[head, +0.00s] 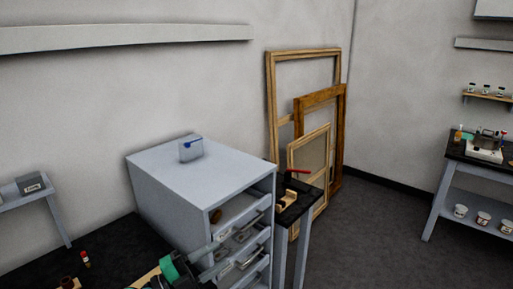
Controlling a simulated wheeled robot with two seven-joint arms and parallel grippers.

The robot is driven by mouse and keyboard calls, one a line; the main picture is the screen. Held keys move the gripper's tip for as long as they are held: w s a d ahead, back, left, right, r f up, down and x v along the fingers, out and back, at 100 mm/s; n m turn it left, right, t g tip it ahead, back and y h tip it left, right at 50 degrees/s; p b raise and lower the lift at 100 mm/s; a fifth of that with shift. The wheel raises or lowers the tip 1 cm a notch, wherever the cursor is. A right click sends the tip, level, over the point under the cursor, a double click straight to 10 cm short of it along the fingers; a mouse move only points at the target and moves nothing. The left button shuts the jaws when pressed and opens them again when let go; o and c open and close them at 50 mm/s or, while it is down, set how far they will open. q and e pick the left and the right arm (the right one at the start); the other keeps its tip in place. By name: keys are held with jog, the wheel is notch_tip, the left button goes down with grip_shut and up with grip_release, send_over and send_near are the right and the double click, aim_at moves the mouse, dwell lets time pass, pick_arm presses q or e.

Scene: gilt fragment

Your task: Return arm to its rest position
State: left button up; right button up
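My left gripper (216,262) shows at the bottom of the head view, in front of the lower drawers of a grey drawer cabinet (190,178). Its two pale fingers point right and look apart, with nothing visible between them. A teal part and a dark body sit behind the fingers, cut off by the lower edge. My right gripper is not in view.
The cabinet's top drawer (238,208) stands partly open, with a brown item inside. A small grey-blue box (190,149) sits on the cabinet. A dark bench (110,262) lies at lower left. Wooden frames (318,98) lean on the wall. Open floor (375,235) lies right.

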pick_arm(q)
jog(key=a+n+t+y, duration=0.8)
jog(key=n+t+y, duration=0.2)
jog(key=n+y, duration=0.3)
jog(key=s+a+f+n+g+y, duration=0.4)
jog(key=a+f+n+y, duration=0.2)
jog(key=f+n, duration=0.25)
jog(key=s+f+n+g+h, duration=0.1)
jog(key=s+f+g, duration=0.65)
jog(key=s, duration=0.35)
jog(key=s+f+g+h, duration=0.1)
jog(key=s+f+g, duration=0.6)
jog(key=s, duration=0.4)
notch_tip(320, 180, down, 31)
jog(key=s+d, duration=0.1)
jog(key=s, duration=0.1)
jog(key=s+a+f+g, duration=0.1)
jog(key=s+a+f, duration=0.2)
jog(key=s+f, duration=1.5)
notch_tip(320, 180, down, 2)
jog(key=shift+s+a+f, duration=0.15)
jog(key=shift+s+f, duration=0.1)
jog(key=shift+s, duration=0.1)
